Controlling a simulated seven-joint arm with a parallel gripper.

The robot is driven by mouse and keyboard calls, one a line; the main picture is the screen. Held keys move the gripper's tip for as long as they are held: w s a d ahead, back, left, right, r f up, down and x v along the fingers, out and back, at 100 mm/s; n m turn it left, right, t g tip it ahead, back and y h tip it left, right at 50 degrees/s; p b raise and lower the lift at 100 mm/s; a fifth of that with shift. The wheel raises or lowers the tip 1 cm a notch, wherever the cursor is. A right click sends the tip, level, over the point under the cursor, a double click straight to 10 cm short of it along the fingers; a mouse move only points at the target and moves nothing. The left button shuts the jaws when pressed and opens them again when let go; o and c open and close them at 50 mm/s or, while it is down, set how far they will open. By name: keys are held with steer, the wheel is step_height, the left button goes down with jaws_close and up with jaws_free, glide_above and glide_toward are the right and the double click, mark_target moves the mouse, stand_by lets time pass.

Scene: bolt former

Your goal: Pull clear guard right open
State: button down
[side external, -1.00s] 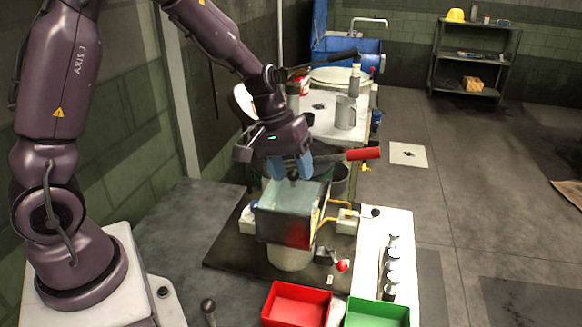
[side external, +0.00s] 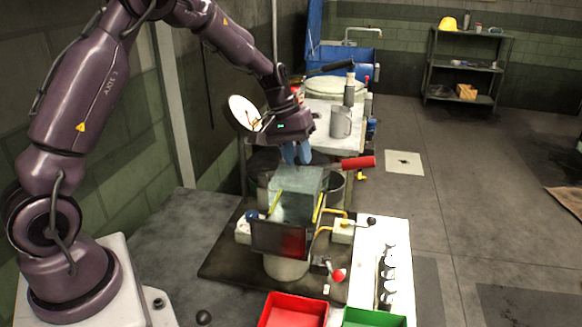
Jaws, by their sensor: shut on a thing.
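The clear guard (side external: 297,191) is a pale, see-through box on the bolt former, sitting toward the back on yellow rails (side external: 319,207). A dark front panel with a red glow (side external: 280,240) shows below and in front of it. My gripper (side external: 297,162) is at the guard's far top edge, fingers pointing down. Its blue fingers are shut on the guard's handle, which the fingers and the guard's edge mostly hide.
A red-handled lever (side external: 357,163) sticks out just right of my gripper. A red bin (side external: 294,310) and a green bin (side external: 374,318) stand in front. A grey mug (side external: 340,122) stands on the bench behind.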

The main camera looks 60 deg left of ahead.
steer(key=shift+w+a, duration=0.6)
steer(key=shift+w, duration=0.05)
steer(key=c, duration=0.9)
jaws_free()
steer(key=shift+s+r, duration=0.1)
steer(key=shift+r, duration=0.05)
steer(key=v, duration=1.2)
steer(key=shift+a+r, duration=0.1)
steer(key=shift+r, duration=0.25)
